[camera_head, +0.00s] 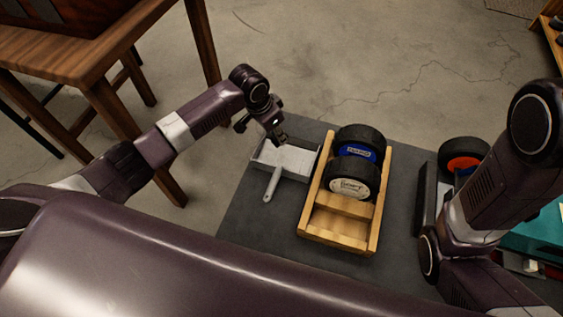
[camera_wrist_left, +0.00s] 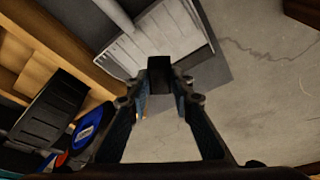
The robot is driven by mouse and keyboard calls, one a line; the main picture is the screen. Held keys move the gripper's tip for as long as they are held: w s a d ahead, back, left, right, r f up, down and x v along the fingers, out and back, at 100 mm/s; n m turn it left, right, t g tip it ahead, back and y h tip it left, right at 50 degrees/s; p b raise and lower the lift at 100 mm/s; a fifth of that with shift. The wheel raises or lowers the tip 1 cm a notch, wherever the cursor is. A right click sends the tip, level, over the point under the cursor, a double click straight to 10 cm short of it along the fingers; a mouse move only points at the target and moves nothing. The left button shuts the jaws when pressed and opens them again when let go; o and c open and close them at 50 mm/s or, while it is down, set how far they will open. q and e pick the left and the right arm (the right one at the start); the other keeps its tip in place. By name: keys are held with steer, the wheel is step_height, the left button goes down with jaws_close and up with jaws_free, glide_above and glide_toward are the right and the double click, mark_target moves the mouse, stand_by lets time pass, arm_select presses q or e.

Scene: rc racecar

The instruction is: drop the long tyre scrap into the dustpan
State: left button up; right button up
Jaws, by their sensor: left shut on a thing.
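The grey dustpan (camera_head: 297,161) lies on the dark mat, its light handle (camera_head: 272,184) toward me. In the left wrist view its ribbed pan (camera_wrist_left: 165,38) fills the top middle. My left gripper (camera_head: 279,138) is over the pan's far left part. In the left wrist view my left gripper (camera_wrist_left: 160,84) is shut on a short-looking black piece, the tyre scrap (camera_wrist_left: 159,70), seen end-on against the pan. Its full length and its height above the pan cannot be told. My right arm shows at the right, but its gripper is out of view.
A wooden rack (camera_head: 334,241) with two black wheels (camera_head: 360,138) stands close right of the dustpan. A wheel with an orange hub (camera_head: 463,156) is farther right. A wooden table (camera_head: 80,58) stands at upper left. Bare concrete floor (camera_head: 330,60) lies beyond the mat (camera_head: 262,226).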

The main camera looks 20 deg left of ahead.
stand_by(0.3)
arm_select(q)
steer(key=o, duration=0.9)
steer(key=v, duration=0.7)
steer(key=shift+r, duration=0.15)
